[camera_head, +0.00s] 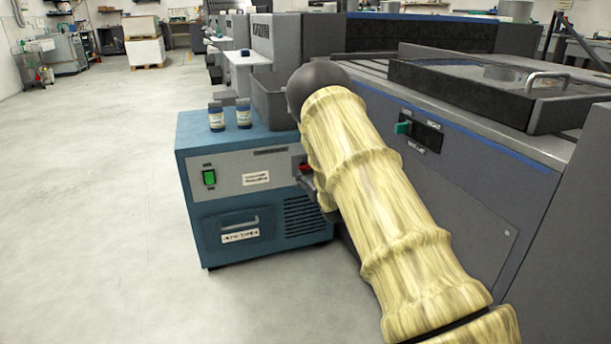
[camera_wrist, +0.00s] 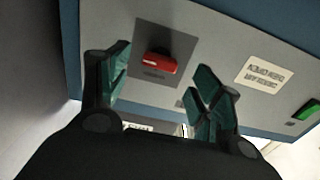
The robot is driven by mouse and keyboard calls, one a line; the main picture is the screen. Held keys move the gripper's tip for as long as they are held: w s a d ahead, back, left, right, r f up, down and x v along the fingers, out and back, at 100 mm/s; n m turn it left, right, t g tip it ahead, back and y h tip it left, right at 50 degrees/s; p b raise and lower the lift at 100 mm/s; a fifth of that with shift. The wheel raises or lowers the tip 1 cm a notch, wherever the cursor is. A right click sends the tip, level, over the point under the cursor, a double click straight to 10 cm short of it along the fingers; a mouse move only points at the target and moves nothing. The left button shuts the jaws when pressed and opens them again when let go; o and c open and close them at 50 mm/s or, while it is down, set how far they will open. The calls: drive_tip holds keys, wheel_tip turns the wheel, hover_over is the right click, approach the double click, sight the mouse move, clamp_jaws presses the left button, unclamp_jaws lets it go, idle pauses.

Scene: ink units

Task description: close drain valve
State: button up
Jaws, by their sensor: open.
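The drain valve appears to be the red handle (camera_wrist: 156,64) on a dark square plate on the grey panel of a blue unit. In the wrist view it lies roughly crosswise, tilted slightly down to the right; the label under it is not readable. In the head view only a bit of the red handle (camera_head: 305,168) shows beside my arm. My gripper (camera_wrist: 162,76) is open, with one dark green finger on each side of the handle. No contact with the handle shows. In the head view my arm hides most of the gripper.
The blue unit (camera_head: 190,222) also carries a green switch (camera_head: 209,178), a drawer handle (camera_head: 240,223) and a vent. Two small bottles (camera_head: 216,116) (camera_head: 244,113) stand on its top. The large grey machine (camera_head: 440,215) stands close on the right. The floor at left is clear.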

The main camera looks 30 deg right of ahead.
sight(306, 169)
drive_tip(key=shift+b+x, duration=0.85)
drive_tip(key=shift+x, duration=1.55)
drive_tip(key=c, duration=1)
